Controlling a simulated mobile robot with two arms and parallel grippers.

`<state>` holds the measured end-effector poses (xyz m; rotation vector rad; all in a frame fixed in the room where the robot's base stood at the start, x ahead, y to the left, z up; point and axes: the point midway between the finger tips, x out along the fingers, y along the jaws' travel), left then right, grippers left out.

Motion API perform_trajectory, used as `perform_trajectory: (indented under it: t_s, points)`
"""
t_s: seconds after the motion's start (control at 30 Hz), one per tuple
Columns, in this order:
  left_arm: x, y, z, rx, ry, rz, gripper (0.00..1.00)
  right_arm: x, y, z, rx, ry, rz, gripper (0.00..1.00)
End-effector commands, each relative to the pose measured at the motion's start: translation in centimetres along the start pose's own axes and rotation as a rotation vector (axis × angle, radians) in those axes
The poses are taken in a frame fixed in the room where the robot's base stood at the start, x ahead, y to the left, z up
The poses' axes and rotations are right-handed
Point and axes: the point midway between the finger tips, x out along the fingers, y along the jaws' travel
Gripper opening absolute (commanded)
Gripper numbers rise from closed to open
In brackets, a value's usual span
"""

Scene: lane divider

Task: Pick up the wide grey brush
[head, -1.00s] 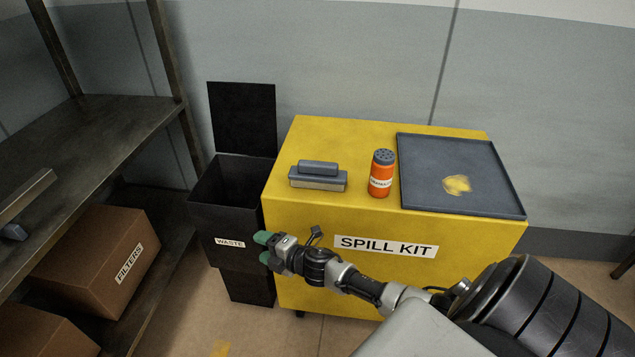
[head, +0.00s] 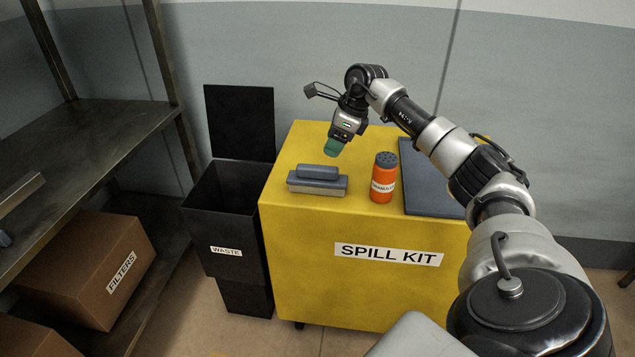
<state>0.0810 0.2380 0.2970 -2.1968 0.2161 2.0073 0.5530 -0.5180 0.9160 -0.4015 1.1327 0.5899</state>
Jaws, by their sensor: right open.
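The wide grey brush (head: 318,187) lies on top of the yellow spill kit cabinet (head: 325,224), near its front left corner. It has a grey block with a raised grey grip on top and a paler band along the lower front. My right gripper (head: 333,149) is open and empty, with green fingertips pointing down, above and slightly behind the brush and apart from it. My left gripper is not clearly in view.
An orange shaker bottle (head: 382,182) stands right of the brush. A dark tray (head: 424,192) lies further right, partly behind my right arm. An open black waste bin (head: 226,228) stands left of the cabinet. A metal shelf (head: 95,135) with a filters box (head: 88,262) is at the left.

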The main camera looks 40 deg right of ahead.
Motion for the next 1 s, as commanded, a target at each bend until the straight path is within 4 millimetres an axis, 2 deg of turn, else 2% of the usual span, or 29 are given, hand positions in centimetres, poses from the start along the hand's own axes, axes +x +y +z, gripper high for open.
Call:
perform_trajectory:
  t_s: [0.2, 0.4, 0.6, 0.73, 1.0]
  points:
    - [0.0, 0.1, -0.6, 0.000, 0.006, 0.002, 0.43, 3.8, 0.1, 0.1, 0.001, -0.001, 0.007, 0.60]
    - [-0.1, 0.3, -1.3, 0.000, 0.018, 0.004, 0.43, 5.8, 0.0, 0.3, 0.002, -0.004, 0.007, 0.60]
    - [-0.1, 0.4, -0.4, 0.001, 0.007, 0.005, 0.43, 8.8, -0.4, 0.5, 0.002, -0.003, 0.006, 0.60]
    - [0.0, 0.4, 0.1, 0.001, -0.004, 0.005, 0.43, 9.8, -0.4, 0.4, 0.001, -0.003, 0.005, 0.60]
    - [0.0, 0.4, -0.1, 0.001, 0.001, 0.005, 0.43, 9.9, -0.4, 0.4, 0.001, -0.003, 0.004, 0.60]
